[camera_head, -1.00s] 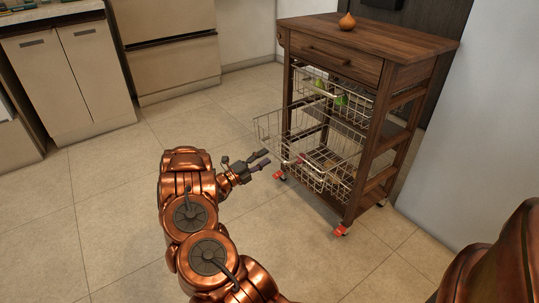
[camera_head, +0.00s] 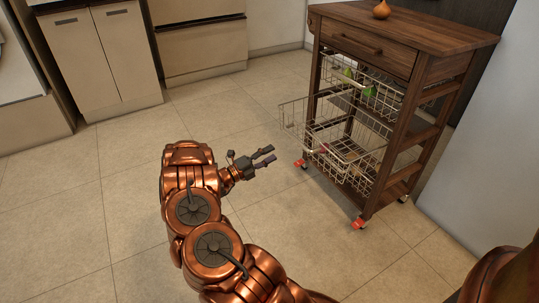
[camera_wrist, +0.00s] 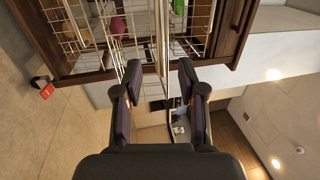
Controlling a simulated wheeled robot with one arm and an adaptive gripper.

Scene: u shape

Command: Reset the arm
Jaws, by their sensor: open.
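My gripper (camera_head: 268,157) is open and empty in the head view, held out over the floor to the left of the wooden cart (camera_head: 398,60). Clear floor lies between its fingertips and the cart's wire baskets. In the wrist view my gripper (camera_wrist: 162,90) shows its two dark fingers spread apart with nothing between them. The cart (camera_wrist: 45,35) and its wire baskets (camera_wrist: 110,35) appear sideways beyond the fingers. My copper arm is bent in the lower middle of the head view.
The cart's lower wire basket (camera_head: 345,150) is pulled out toward my gripper. Green items (camera_head: 369,91) lie in the upper basket. An orange-brown gourd-shaped item (camera_head: 382,10) stands on top. Pale cabinets (camera_head: 100,60) line the back left. The tiled floor (camera_head: 90,180) at left is clear.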

